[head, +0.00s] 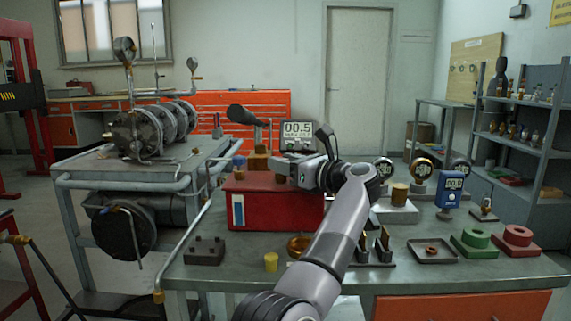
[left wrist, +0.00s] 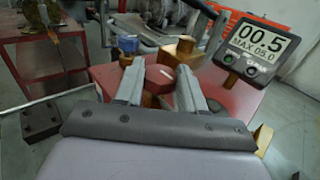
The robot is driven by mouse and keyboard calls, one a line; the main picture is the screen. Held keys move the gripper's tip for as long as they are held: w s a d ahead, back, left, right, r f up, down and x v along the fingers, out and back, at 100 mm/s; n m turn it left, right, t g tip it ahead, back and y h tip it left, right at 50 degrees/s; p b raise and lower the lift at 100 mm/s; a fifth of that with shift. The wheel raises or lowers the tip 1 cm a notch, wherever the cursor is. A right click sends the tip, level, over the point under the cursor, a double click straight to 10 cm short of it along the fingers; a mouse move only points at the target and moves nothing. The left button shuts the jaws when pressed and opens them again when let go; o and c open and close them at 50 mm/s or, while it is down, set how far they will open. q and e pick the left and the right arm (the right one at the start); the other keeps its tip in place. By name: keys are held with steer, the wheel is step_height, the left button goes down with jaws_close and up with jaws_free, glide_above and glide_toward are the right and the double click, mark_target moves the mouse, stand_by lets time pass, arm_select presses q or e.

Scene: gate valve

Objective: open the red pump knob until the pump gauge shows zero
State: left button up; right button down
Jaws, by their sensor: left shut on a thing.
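The pump is a red box (head: 262,208) on the workbench, with a blue-and-white strip on its front. Its gauge (head: 297,130) stands behind it and reads 00.5. In the left wrist view the gauge (left wrist: 255,46) also reads 00.5, with MAX 05.0 below. The red knob (left wrist: 159,80) sits between the two fingers of my left gripper (left wrist: 159,68), which is shut on it. In the head view my left gripper (head: 292,170) is over the pump's top and the knob is mostly hidden. My right gripper is not in view.
A brass block (head: 257,161) and a lever with a dark handle (head: 243,115) stand beside the gauge. The bench (head: 345,282) also holds a dark block (head: 205,250), a tray (head: 433,250), a blue meter (head: 453,188) and round gauges. Bare bench top shows at the front.

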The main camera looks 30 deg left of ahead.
arm_select(q)
steer(key=shift+f, duration=0.1)
stand_by(0.3)
steer(key=o, duration=1)
steer(key=shift+o, duration=0.2)
steer(key=s+d, duration=0.1)
steer(key=d, duration=0.6)
steer(key=shift+s, duration=0.15)
